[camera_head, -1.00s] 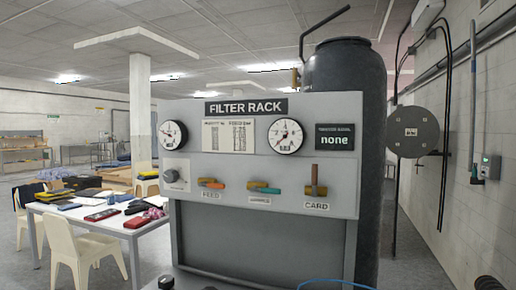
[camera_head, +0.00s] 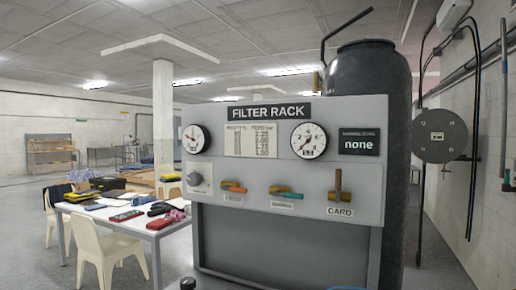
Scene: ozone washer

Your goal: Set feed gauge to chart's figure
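The grey filter rack panel (camera_head: 365,205) faces me. It carries a left round gauge (camera_head: 195,139) and a right round gauge (camera_head: 309,140); I cannot read which is the feed gauge, nor their exact values. A pale chart (camera_head: 251,139) with two columns sits between them, its figures too small to read. Below are a grey knob (camera_head: 198,180), the feed valve (camera_head: 233,187) with an orange and yellow handle, a middle valve (camera_head: 285,191) with a teal and yellow handle, and the card valve (camera_head: 339,185) with its brown handle upright. Neither gripper is recognisable in view.
A small display (camera_head: 359,142) reads "none". A dark tank (camera_head: 372,75) stands behind the panel. A white table (camera_head: 150,232) with several items and a cream chair (camera_head: 108,247) stand at the left. A grey disc (camera_head: 440,136) is at the right, with open floor below.

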